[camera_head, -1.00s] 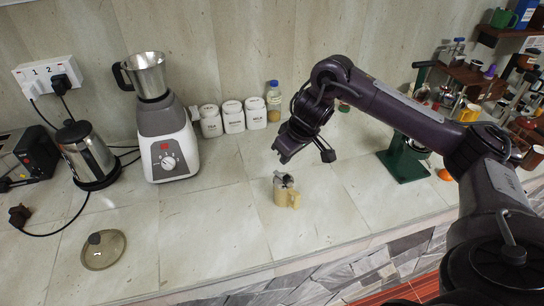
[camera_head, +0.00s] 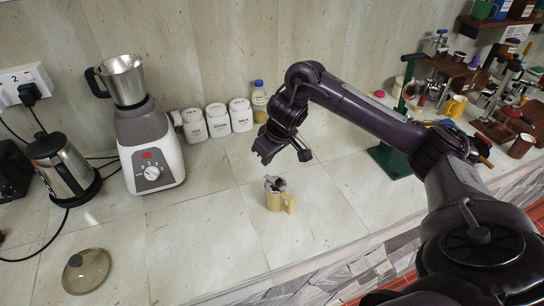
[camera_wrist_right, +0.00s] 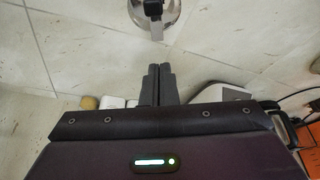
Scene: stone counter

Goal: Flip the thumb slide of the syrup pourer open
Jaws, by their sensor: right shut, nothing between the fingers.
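The syrup pourer (camera_head: 273,202) stands upright on the counter in the middle of the head view. It has a pale yellow body, a handle on its right and a grey metal top. In the right wrist view, its round metal top (camera_wrist_right: 170,14) shows at the upper edge, partly cut off, with a dark piece and a grey strip on it. Whether the slide is open is too small to tell. My right gripper (camera_head: 262,154) is above and behind the pourer, apart from it. Its fingers (camera_wrist_right: 157,72) are together and empty. My left gripper is out of view.
A blender (camera_head: 150,150) and white canisters (camera_head: 218,120) stand along the back wall, left of the gripper. A kettle (camera_head: 62,168) and a glass lid (camera_head: 90,275) are farther left. A green stand (camera_head: 395,160) is at right. The counter around the pourer is clear.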

